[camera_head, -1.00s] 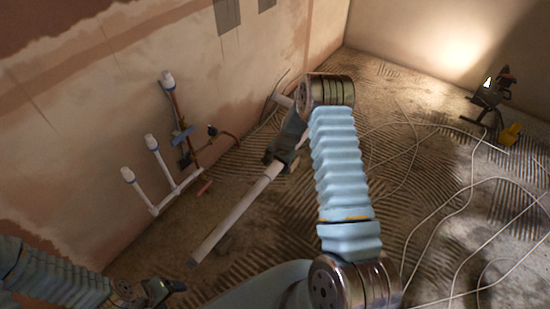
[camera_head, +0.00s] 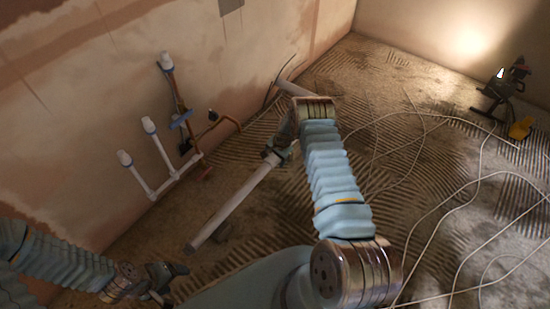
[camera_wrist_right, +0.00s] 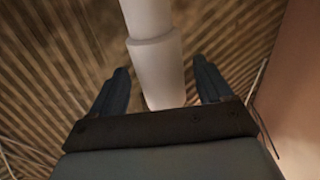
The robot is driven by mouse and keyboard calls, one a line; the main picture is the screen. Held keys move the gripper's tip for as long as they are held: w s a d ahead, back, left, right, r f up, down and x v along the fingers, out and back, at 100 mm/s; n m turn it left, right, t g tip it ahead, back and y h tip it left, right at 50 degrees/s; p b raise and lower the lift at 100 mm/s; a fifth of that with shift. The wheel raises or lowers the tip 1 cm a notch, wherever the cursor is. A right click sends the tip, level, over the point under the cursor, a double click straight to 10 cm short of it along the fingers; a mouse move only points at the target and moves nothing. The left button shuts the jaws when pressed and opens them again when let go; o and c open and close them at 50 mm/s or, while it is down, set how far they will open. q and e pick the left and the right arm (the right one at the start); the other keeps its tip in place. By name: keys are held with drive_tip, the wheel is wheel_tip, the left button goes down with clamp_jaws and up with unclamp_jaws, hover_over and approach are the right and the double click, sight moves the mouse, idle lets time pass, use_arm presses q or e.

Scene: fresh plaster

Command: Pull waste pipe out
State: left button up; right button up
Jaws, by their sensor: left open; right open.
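A long pale waste pipe (camera_head: 235,204) lies slanting over the floor, its dark near end at the lower left. My right gripper (camera_head: 277,155) is at its far end. In the right wrist view the pipe (camera_wrist_right: 152,55), with a wider white collar, passes between the two spread fingers of this gripper (camera_wrist_right: 162,80); gaps show on both sides. A short pale pipe piece (camera_head: 290,88) shows beyond my right wrist; whether it joins the long pipe is hidden. My left gripper (camera_head: 165,274) is open and empty at the lower left, apart from the pipe.
White capped pipes (camera_head: 160,150) and copper pipes (camera_head: 225,119) stand along the plastered wall at the left. A work lamp (camera_head: 505,88) stands at the right. Loose pale cables (camera_head: 475,180) cross the ridged floor. My right arm covers the middle.

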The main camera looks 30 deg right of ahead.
sight(267, 165)
drive_tip(key=shift+f, duration=0.1)
drive_tip(key=shift+c, duration=0.4)
clamp_jaws()
drive_tip(key=a, duration=0.1)
drive_tip(key=s+a+p, duration=0.1)
drive_tip(key=a, duration=0.2)
drive_tip(key=shift+s+p, duration=0.3)
drive_tip(key=shift+s+a+f, duration=0.1)
drive_tip(key=shift+s+a, duration=0.05)
drive_tip(key=shift+a, duration=0.3)
drive_tip(key=shift+c, duration=1.2)
unclamp_jaws()
drive_tip(key=o, duration=0.3)
drive_tip(key=shift+d, duration=0.1)
drive_tip(key=p+v, duration=0.1)
drive_tip(key=v, duration=1.3)
drive_tip(key=shift+p, duration=0.4)
